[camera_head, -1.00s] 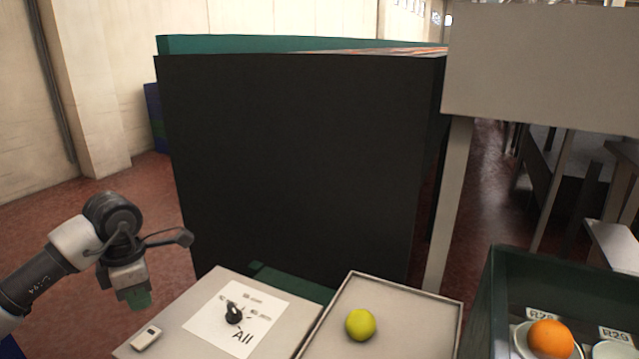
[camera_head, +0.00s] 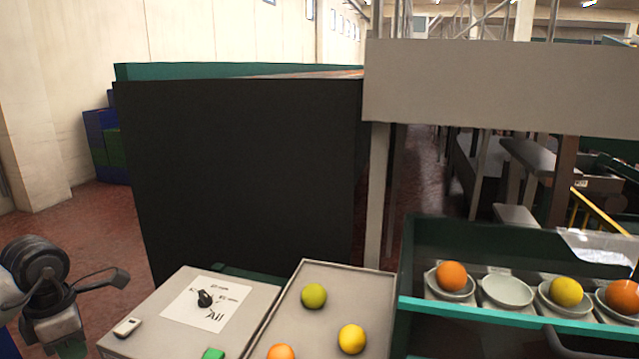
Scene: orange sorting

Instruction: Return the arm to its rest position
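My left arm's end (camera_head: 58,325) is at the lower left corner, left of the grey control box. Its fingertips are cut off by the lower edge, so I cannot tell whether the gripper is open or shut. My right gripper is not in view; a dark curved part shows at the bottom right, and I cannot tell what it is.
A grey tray (camera_head: 328,278) holds a green fruit (camera_head: 313,296), a yellow fruit (camera_head: 352,338) and an orange (camera_head: 281,352). The control box (camera_head: 150,322) has a black knob (camera_head: 205,298). Bowls in a green rack (camera_head: 420,305) hold fruit; one bowl (camera_head: 508,291) is empty. A black cabinet (camera_head: 240,180) stands behind.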

